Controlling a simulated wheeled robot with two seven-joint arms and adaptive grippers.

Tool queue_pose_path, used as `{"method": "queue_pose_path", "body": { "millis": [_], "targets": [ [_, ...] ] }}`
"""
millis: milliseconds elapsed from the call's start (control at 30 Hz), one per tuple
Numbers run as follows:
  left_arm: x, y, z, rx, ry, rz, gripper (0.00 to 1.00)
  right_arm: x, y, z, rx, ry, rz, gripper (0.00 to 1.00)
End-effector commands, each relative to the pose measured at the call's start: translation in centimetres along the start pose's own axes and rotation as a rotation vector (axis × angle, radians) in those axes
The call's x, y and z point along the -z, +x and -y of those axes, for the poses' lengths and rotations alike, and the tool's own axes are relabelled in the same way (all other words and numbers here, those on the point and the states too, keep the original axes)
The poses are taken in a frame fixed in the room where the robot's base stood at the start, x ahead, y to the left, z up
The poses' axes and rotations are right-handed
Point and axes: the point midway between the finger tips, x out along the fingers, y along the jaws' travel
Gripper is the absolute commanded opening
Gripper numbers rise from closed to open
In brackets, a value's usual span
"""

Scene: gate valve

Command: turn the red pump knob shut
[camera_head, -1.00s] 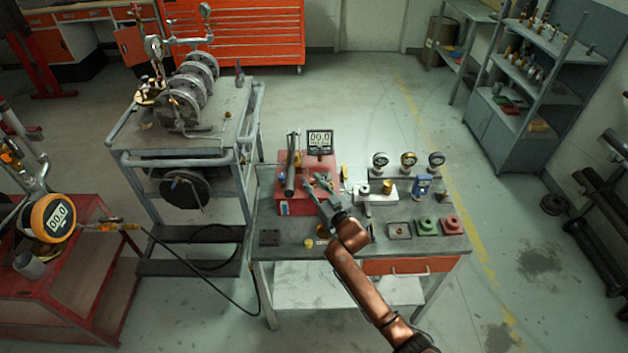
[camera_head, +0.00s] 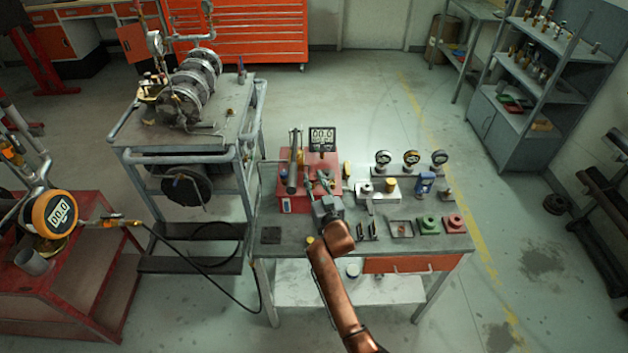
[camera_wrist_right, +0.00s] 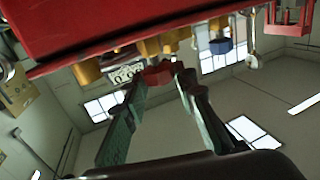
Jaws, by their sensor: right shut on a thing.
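The red pump (camera_head: 296,204) is a red box on the workbench, with a dark cylinder and a digital gauge on top. In the right wrist view its red body (camera_wrist_right: 140,22) fills the top, with brass fittings along its edge. The red knob (camera_wrist_right: 158,73) sits between the fingertips of my right gripper (camera_wrist_right: 160,76), which is shut on it. In the head view my right gripper (camera_head: 324,184) is at the pump's right front side, and the knob is hidden there. My left gripper is in neither view.
The workbench (camera_head: 288,256) also bears several gauges (camera_head: 411,158), a green part (camera_head: 428,225) and a red part (camera_head: 454,223) to the right. A cart with a flanged assembly (camera_head: 190,90) stands behind left. A hose (camera_head: 205,285) hangs left of the bench.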

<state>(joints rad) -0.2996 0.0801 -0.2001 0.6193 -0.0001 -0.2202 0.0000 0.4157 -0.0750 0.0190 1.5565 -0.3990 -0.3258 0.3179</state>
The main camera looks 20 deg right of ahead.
Motion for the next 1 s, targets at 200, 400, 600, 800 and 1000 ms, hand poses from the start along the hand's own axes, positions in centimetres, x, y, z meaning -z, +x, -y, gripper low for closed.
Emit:
{"method": "queue_pose_path", "body": {
  "millis": [200,400,600,800,1000],
  "targets": [
    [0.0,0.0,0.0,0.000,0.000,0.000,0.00,0.1,0.0,-0.1,-0.001,-0.001,-0.002,0.34],
    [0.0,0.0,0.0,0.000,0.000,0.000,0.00,0.1,0.0,-0.1,0.000,0.000,-0.002,0.44],
    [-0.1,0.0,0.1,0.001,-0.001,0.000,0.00,0.1,0.0,0.0,0.000,0.000,-0.002,0.44],
    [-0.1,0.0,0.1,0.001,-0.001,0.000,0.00,-0.1,-1.9,-0.1,0.000,0.000,-0.001,0.44],
    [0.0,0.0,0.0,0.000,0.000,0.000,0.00,-0.1,-6.0,-0.1,-0.001,0.000,0.000,0.44]
  ]
}}
